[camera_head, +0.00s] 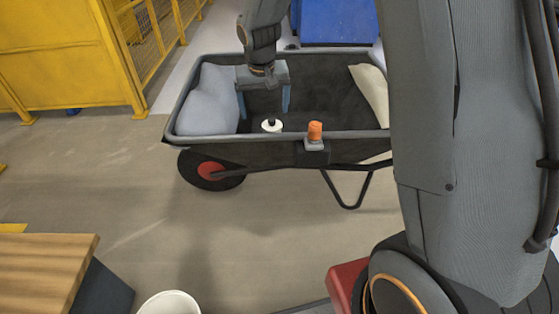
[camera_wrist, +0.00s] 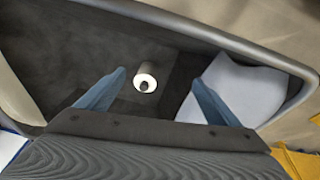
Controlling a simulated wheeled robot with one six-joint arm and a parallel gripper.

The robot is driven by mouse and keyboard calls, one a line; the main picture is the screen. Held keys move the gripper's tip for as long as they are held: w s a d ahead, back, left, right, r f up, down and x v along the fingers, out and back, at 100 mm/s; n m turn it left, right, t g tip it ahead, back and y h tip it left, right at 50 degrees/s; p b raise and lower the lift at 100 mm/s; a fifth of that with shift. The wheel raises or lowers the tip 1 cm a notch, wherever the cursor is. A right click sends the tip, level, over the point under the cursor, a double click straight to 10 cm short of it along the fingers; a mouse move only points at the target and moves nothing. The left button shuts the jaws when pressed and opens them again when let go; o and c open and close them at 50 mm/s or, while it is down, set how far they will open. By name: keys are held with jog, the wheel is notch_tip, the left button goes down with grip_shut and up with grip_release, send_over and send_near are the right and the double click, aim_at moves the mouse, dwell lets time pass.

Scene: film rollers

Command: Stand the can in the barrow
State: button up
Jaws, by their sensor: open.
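The can (camera_head: 271,126), with a white round top and a dark cap, is inside the dark barrow (camera_head: 200,143). It looks upright on the barrow floor, though the near rim hides its lower part in the head view. In the wrist view the can (camera_wrist: 145,82) shows its pale top and darker side between my fingers. My gripper (camera_head: 264,105) points down into the barrow, its two blue fingers apart and empty. The gripper (camera_wrist: 158,77) is above the can, with a gap to it on both sides.
A pale grey sack (camera_head: 207,100) fills the barrow's left end, and a cream sack (camera_head: 371,92) lies at the right. An orange-topped fitting (camera_head: 315,131) sits on the near rim. A wooden-topped bench (camera_head: 45,270) and a white bucket (camera_head: 168,304) stand in front. Yellow fencing (camera_head: 158,35) is behind left.

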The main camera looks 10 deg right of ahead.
jog(key=s+a+r+n+g, duration=0.1)
jog(key=s+r, duration=0.2)
jog(key=s, duration=0.8)
jog(key=s+a+r+n+g+y, duration=0.1)
jog(key=s+r, duration=0.3)
jog(key=s, duration=0.8)
jog(key=s+a+r+n+g, duration=0.1)
jog(key=s+a+r+n, duration=0.1)
jog(key=s, duration=0.9)
jog(key=shift+s+r, duration=0.35)
jog(key=shift+r, duration=0.5)
jog(key=d+r+m+p, duration=0.3)
jog(key=d+r+p, duration=0.7)
jog(key=p, duration=1.1)
jog(key=shift+r, duration=1.05)
